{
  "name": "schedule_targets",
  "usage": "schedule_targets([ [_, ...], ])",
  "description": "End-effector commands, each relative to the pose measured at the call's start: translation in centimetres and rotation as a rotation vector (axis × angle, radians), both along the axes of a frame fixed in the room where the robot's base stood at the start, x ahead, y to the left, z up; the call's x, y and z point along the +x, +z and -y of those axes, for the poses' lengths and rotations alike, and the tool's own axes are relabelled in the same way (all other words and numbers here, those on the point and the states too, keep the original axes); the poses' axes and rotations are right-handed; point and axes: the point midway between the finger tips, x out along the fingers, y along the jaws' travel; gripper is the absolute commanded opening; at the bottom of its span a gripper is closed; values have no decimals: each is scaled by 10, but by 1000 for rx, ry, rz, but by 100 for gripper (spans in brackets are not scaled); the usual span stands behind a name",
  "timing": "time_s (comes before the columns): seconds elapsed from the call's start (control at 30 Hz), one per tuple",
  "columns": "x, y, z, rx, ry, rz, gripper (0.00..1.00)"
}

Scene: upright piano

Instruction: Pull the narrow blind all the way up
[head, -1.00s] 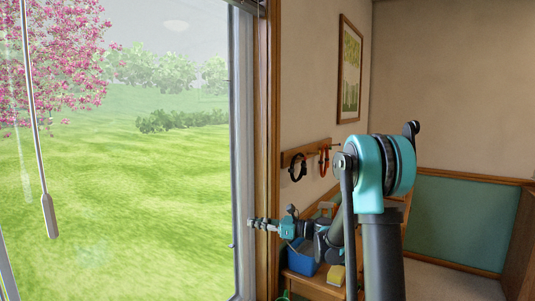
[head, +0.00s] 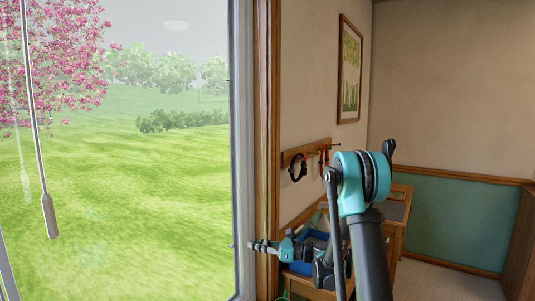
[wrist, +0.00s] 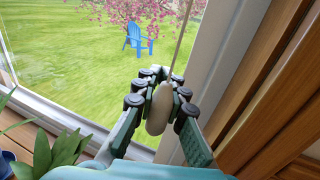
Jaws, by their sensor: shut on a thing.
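My gripper (head: 262,245) is low beside the right edge of the window in the head view. In the wrist view my gripper (wrist: 163,88) is shut on a pale, elongated cord pull (wrist: 160,112). A thin cord (wrist: 182,42) runs up from the pull, taut and nearly straight. The blind's slats are not visible in either current view; the window glass (head: 140,170) shows clear from top to bottom of the head view.
A grey wand (head: 47,205) hangs in front of the glass at left. The wooden window frame (head: 267,120) stands close beside my gripper. A blue bin (head: 322,240) sits on a wooden bench behind my arm. Green leaves (wrist: 50,155) are at lower left in the wrist view.

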Motion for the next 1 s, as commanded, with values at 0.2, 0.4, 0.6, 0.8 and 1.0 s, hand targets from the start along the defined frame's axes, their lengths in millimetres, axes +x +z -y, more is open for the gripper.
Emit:
schedule_targets([
  [0.2,0,-9,0,-1,0,0,0],
  [0.4,0,-38,0,-1,0,0,0],
  [0.6,0,-67,0,-1,0,0,0],
  [0.8,0,-88,0,-1,0,0,0],
  [1.0,0,-90,0,-1,0,0,0],
])
